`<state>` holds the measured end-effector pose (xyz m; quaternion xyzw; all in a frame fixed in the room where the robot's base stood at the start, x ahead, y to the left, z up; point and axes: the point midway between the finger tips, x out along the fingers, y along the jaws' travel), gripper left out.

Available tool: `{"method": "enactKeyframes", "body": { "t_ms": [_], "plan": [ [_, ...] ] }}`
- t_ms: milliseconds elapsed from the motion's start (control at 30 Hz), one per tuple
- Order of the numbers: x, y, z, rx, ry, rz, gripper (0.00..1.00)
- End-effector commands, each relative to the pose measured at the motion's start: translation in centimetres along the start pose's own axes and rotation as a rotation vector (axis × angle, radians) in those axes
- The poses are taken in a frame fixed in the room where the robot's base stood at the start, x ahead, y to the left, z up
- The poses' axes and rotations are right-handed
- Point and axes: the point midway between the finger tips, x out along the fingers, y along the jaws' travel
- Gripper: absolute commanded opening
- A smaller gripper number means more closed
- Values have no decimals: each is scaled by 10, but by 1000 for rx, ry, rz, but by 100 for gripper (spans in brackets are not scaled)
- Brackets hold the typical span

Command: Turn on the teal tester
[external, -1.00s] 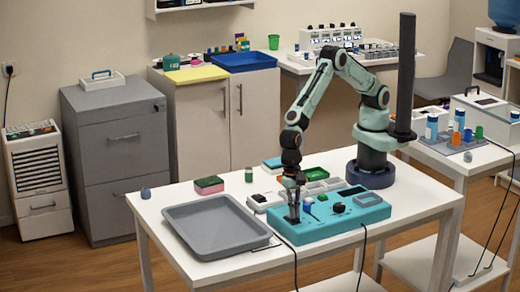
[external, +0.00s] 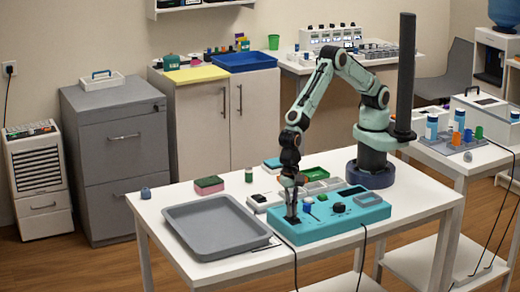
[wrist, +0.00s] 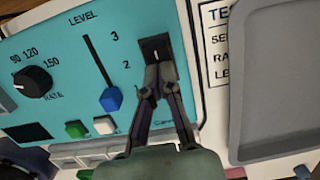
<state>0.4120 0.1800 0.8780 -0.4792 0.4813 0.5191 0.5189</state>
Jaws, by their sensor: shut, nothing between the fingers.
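The teal tester (external: 345,216) lies on the white table, with a dark display and black knob on top. In the wrist view its teal panel (wrist: 65,55) shows a black RATE knob (wrist: 34,82), a LEVEL slider with a blue cap (wrist: 111,99), and a black switch (wrist: 155,47) near the panel's edge. My gripper (external: 292,219) is over the tester's left end, pointing down. In the wrist view my gripper (wrist: 158,73) is shut and empty, its tips at the switch's near edge. I cannot tell whether they touch it or which way the switch is set.
A grey tray (external: 218,229) lies left of the tester, and a printed card (wrist: 216,50) shows between them in the wrist view. Green (wrist: 76,129) and white (wrist: 104,124) buttons sit near the slider. A pink-and-green sponge (external: 209,185) lies behind the tray.

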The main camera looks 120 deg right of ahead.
Motion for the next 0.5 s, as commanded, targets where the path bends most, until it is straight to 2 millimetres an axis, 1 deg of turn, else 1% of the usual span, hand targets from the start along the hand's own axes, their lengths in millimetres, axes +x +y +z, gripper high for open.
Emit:
{"method": "enactKeyframes", "body": {
  "t_ms": [367,467,500],
  "plan": [
    [-3,0,0,-2,-3,-3,0],
    [-11,-1,0,-2,-4,-4,0],
    [-17,-1,-1,-2,-4,-4,0]
  ]
}}
